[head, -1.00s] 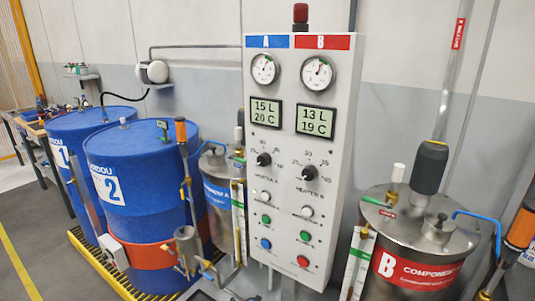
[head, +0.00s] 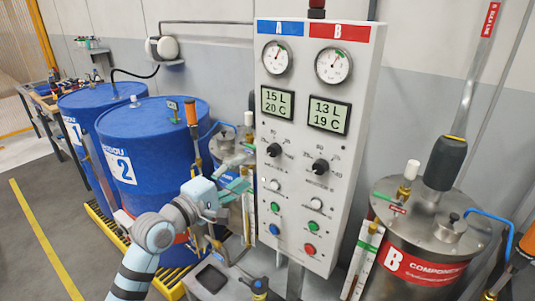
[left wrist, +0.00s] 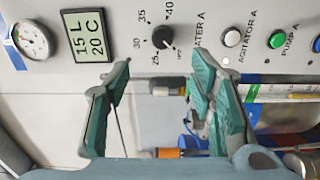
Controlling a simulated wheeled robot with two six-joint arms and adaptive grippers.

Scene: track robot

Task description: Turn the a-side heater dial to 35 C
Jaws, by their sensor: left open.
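The a-side heater dial (head: 274,150) is a black knob in the left column of the white control panel, under the A display (head: 278,102), which reads 15 L and 20 C. In the left wrist view the dial (left wrist: 163,38) is ringed by marks from 25 to 40 and OFF; its pale pointer line seems to face OFF. My left gripper (head: 240,172) is open and empty, left of the panel and a little below the dial. In the left wrist view its green fingers (left wrist: 160,75) stand apart, with the dial beyond their tips. My right gripper is not in view.
The B heater dial (head: 320,166) sits close to the right. White, green, blue and red buttons line the panel below. Blue drums (head: 150,150) stand left; the steel component B tank (head: 425,225) stands right. Component A's tank and pipes lie behind my left gripper.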

